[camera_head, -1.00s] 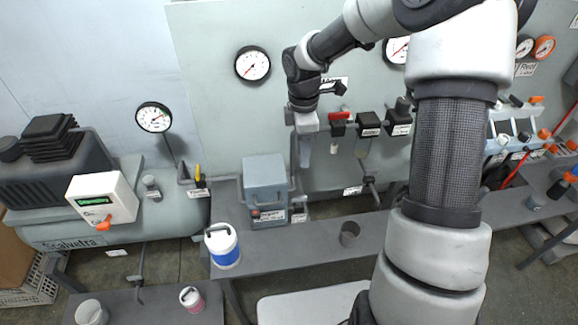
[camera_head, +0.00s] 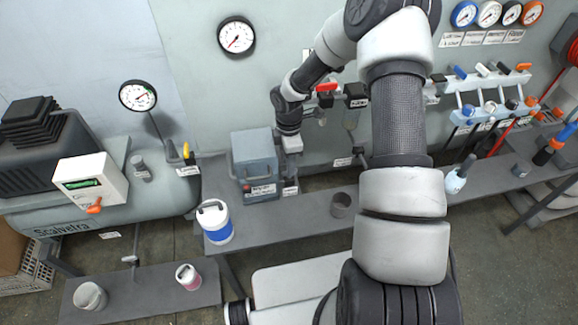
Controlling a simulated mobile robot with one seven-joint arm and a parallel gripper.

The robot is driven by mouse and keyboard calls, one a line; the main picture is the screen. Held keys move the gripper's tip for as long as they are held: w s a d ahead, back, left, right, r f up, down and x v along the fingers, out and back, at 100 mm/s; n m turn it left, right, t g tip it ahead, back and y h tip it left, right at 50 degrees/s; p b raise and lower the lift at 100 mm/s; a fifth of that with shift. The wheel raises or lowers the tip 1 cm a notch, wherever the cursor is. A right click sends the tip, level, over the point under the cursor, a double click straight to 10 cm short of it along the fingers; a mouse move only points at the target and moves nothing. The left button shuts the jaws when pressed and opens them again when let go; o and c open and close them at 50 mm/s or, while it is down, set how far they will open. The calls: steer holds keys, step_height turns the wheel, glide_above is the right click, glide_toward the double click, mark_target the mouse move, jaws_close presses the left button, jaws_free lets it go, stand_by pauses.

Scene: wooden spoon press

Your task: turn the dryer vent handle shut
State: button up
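A blue-grey box (camera_head: 256,158) stands on the grey bench, with a label and a small red part on its front; it may be the dryer, but its label is too small to read. I cannot pick out the dryer vent handle for certain. My gripper (camera_head: 291,160) is low beside the box's right side, above a small label, pointing down. Its fingers are small and partly lost against the box and pipes, so I cannot tell whether they touch anything or how far apart they are.
A red valve handle (camera_head: 327,87) is on the wall pipe right of my wrist. A yellow handle (camera_head: 186,151) is left of the box. My arm hides part of the wall.

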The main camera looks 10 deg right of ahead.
steer(key=shift+f, duration=0.95)
steer(key=shift+c, duration=0.2)
jaws_close()
